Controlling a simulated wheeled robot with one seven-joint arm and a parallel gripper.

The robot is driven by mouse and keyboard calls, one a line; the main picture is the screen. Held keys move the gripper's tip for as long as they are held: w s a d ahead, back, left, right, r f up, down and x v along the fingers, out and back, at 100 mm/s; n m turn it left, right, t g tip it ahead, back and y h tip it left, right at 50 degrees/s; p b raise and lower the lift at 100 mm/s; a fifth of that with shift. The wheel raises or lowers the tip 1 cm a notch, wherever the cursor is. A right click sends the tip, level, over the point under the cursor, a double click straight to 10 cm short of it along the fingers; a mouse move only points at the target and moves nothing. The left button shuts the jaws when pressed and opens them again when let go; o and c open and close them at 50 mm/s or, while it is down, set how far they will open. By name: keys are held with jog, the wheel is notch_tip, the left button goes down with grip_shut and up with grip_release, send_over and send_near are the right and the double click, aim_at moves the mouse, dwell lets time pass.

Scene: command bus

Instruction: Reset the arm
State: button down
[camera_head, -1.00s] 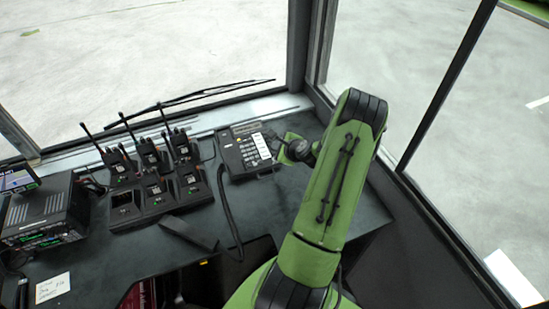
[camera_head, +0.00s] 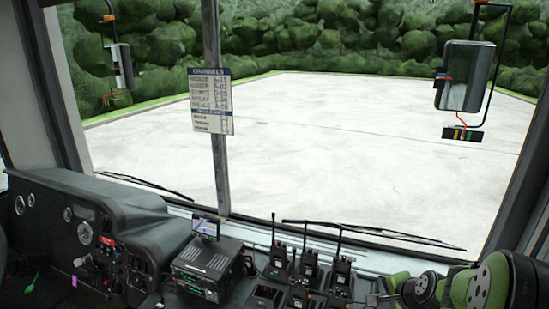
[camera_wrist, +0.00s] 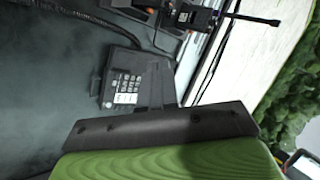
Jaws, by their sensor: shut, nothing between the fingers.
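My green and black arm (camera_head: 480,285) shows at the lower right of the head view, folded low over the dashboard. In the wrist view, my gripper (camera_wrist: 157,75) points out from a dark plate above the green wrist housing. Its dark fingers are together and hold nothing. A dark desk phone (camera_wrist: 122,88) with light keys lies behind and beside the fingers. I cannot tell how far the fingertips are from it. The fingertips cannot be made out clearly in the head view.
Several handheld radios (camera_head: 308,266) stand in chargers left of my arm, with upright antennas. One radio (camera_wrist: 195,18) shows at the top of the wrist view. A radio console (camera_head: 207,265) with a small screen (camera_head: 206,228) stands further left. The windshield and a post with a channel card (camera_head: 211,100) bound the dashboard.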

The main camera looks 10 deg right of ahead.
jog(key=s+a+r+n+g, duration=0.1)
jog(key=s+a+r+n, duration=0.35)
jog(key=a, duration=0.25)
jog(key=s+a+r+n+g, duration=0.1)
jog(key=s+a+r+n, duration=0.35)
jog(key=a, duration=0.35)
jog(key=s+a+r+n, duration=0.1)
jog(key=s+a+n, duration=0.2)
jog(key=s, duration=0.3)
jog(key=s+a+r+n, duration=0.2)
jog(key=s+a+n, duration=0.1)
jog(key=s+n, duration=0.2)
jog(key=shift+s+r, duration=0.25)
jog(key=shift+s, duration=0.75)
